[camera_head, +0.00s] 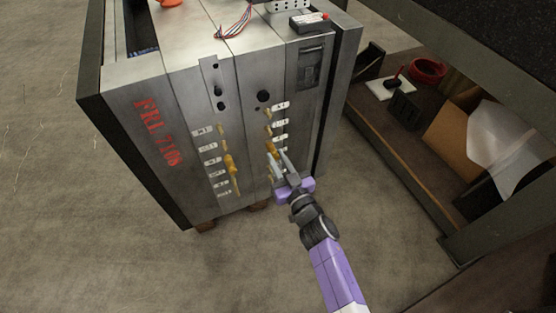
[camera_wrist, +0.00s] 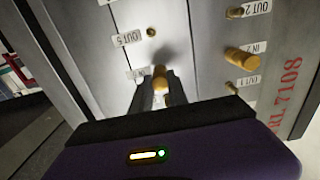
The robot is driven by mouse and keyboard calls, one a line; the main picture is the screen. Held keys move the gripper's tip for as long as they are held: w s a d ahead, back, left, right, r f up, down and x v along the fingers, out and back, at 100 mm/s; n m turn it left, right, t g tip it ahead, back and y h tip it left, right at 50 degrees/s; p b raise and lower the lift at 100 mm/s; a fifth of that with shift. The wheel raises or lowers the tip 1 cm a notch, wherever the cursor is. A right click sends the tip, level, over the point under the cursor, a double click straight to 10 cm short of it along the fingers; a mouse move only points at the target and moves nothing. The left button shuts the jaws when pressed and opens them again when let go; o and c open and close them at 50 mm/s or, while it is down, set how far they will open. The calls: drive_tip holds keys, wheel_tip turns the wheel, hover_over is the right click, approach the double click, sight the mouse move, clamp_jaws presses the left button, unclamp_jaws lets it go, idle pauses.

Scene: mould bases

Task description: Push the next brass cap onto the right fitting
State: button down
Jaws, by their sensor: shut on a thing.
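The steel mould base (camera_head: 180,150) has two columns of labelled brass fittings on its front. My gripper (camera_head: 280,163) is at the right column, its fingers against or very near the face. In the wrist view my gripper (camera_wrist: 160,88) is shut on a brass cap (camera_wrist: 160,76), which points at the face. The label beside it is partly hidden by a finger, and I cannot tell how far the cap sits on a fitting. A wider brass cap (camera_wrist: 242,59) sits by the IN 2 label. Smaller brass fittings show by OUT 5 (camera_wrist: 151,32) and OUT 2 (camera_wrist: 235,12).
To the right, a bench shelf (camera_head: 400,165) holds a red ring (camera_head: 428,70), boxes and a clear bag. The floor (camera_head: 100,260) at left is clear.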

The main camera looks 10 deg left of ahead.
drive_tip(key=shift+w+a, duration=0.2)
drive_tip(key=shift+w, duration=0.05)
drive_tip(key=c, duration=1.2)
unclamp_jaws()
drive_tip(key=shift+o, duration=0.2)
drive_tip(key=o, duration=0.4)
drive_tip(key=shift+c, duration=0.2)
drive_tip(key=shift+p+v, duration=1.9)
drive_tip(key=shift+v, duration=0.8)
drive_tip(key=shift+p+v, duration=0.45)
drive_tip(key=shift+v, duration=0.35)
